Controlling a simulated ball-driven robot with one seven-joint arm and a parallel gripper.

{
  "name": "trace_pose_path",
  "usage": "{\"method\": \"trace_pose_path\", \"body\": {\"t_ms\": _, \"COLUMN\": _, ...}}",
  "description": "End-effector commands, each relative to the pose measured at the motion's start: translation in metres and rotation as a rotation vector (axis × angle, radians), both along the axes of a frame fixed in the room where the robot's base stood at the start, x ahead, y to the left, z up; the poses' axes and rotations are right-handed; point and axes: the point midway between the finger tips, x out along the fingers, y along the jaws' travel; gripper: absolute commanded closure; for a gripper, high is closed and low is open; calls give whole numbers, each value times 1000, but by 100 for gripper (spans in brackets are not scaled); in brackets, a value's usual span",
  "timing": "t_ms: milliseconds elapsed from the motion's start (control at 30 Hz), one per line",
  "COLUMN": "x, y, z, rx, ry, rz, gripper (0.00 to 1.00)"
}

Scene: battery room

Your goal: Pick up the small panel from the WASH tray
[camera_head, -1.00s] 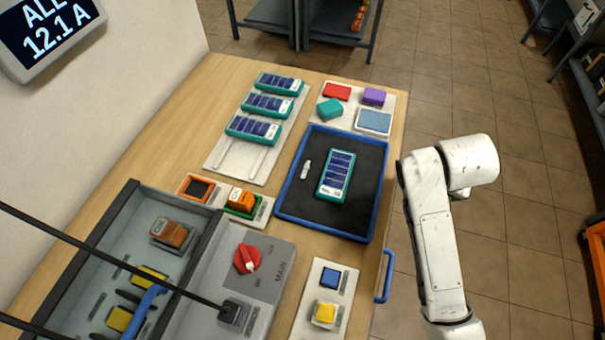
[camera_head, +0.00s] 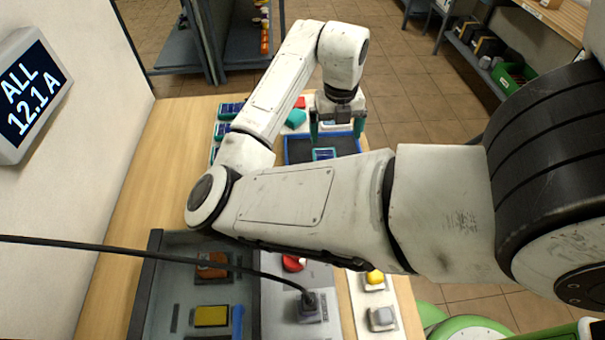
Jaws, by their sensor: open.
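The small panel (camera_head: 324,154), teal-framed with dark blue cells, lies in the blue-rimmed tray (camera_head: 296,141) with a dark floor. Only its far end shows; my arm hides the rest of it and the near part of the tray. I cannot read a WASH label. My gripper (camera_head: 337,137) is open and points down over the tray, above and a little right of the visible end of the panel. Nothing shows between its fingers. How far the fingertips are above the panel is hard to tell.
More teal-framed panels (camera_head: 230,110) stand in a row left of the tray. Nearer are a grey open box (camera_head: 152,270), a red knob (camera_head: 293,263), a yellow button (camera_head: 375,277) and a black cable (camera_head: 140,253). Bare wood (camera_head: 165,150) is at left.

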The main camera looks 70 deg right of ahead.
Motion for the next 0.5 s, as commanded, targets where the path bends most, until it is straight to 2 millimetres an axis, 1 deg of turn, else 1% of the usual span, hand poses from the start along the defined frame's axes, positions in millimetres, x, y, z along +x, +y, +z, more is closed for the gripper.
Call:
{"method": "trace_pose_path", "body": {"t_ms": 133, "x": 1, "y": 5, "z": -9, "rx": 29, "ry": -6, "rz": -59, "gripper": 2}}
{"method": "trace_pose_path", "body": {"t_ms": 400, "x": 1, "y": 5, "z": -47, "rx": 29, "ry": -5, "rz": -57, "gripper": 2}}
{"method": "trace_pose_path", "body": {"t_ms": 500, "x": 2, "y": 5, "z": -55, "rx": 26, "ry": -6, "rz": -57, "gripper": 2}}
